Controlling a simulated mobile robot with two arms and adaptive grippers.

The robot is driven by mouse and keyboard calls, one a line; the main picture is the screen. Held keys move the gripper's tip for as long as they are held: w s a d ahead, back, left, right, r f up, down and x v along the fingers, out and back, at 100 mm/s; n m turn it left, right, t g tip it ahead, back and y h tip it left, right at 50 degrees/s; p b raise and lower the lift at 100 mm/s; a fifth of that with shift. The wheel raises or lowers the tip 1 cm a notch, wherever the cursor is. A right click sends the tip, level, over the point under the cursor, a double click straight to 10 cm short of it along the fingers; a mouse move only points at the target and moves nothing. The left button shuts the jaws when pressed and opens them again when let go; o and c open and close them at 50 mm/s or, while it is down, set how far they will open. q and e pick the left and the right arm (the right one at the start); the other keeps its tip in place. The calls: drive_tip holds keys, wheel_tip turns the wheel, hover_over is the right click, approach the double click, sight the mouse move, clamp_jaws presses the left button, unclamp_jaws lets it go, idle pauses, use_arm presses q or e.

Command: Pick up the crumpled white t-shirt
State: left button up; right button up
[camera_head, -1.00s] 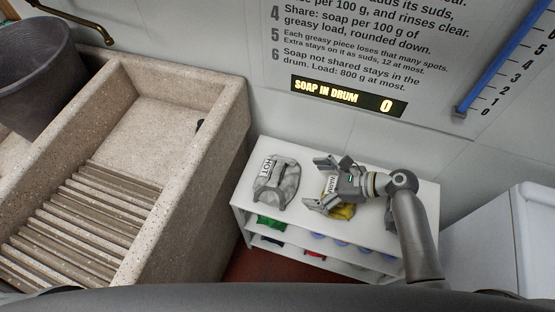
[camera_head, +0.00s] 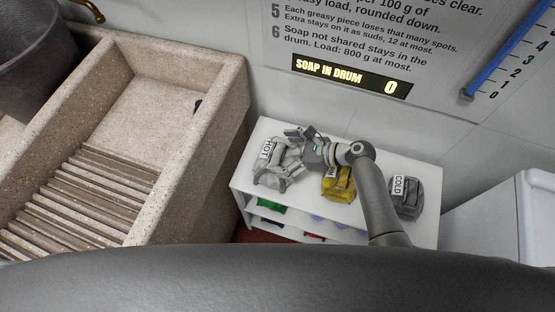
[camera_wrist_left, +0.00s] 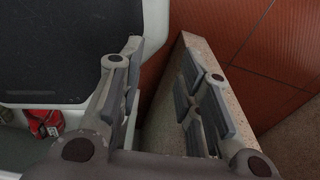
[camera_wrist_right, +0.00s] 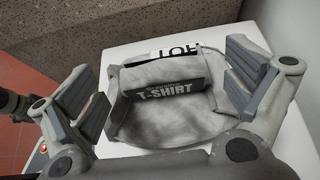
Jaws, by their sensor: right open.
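The crumpled white t-shirt (camera_head: 271,178), greyish white with a HOT tag, lies on top of the white shelf unit at its left end. In the right wrist view the t-shirt (camera_wrist_right: 170,118) shows a dark T-SHIRT label. My right gripper (camera_head: 290,152) is open over it. In the right wrist view its fingers stand on the left and right sides of the shirt; I cannot tell whether they touch it. My left gripper (camera_wrist_left: 160,95) is open and empty in the left wrist view, and is out of the head view.
A yellow bundle (camera_head: 339,186) and a grey bundle tagged COLD (camera_head: 405,196) lie farther right on the white shelf unit (camera_head: 270,128). A stone washboard basin (camera_head: 150,120) stands to the left. The wall display (camera_head: 352,77) reads SOAP IN DRUM 0. A white box-like unit (camera_head: 535,215) is at right.

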drive_tip(key=shift+w+a+f, duration=0.2)
drive_tip(key=shift+a, duration=0.15)
drive_tip(key=shift+c, duration=0.4)
drive_tip(key=c, duration=1.4)
use_arm(q)
drive_tip(key=shift+s, duration=0.5)
drive_tip(key=shift+w, duration=0.1)
use_arm(e)
drive_tip(key=shift+r, duration=0.15)
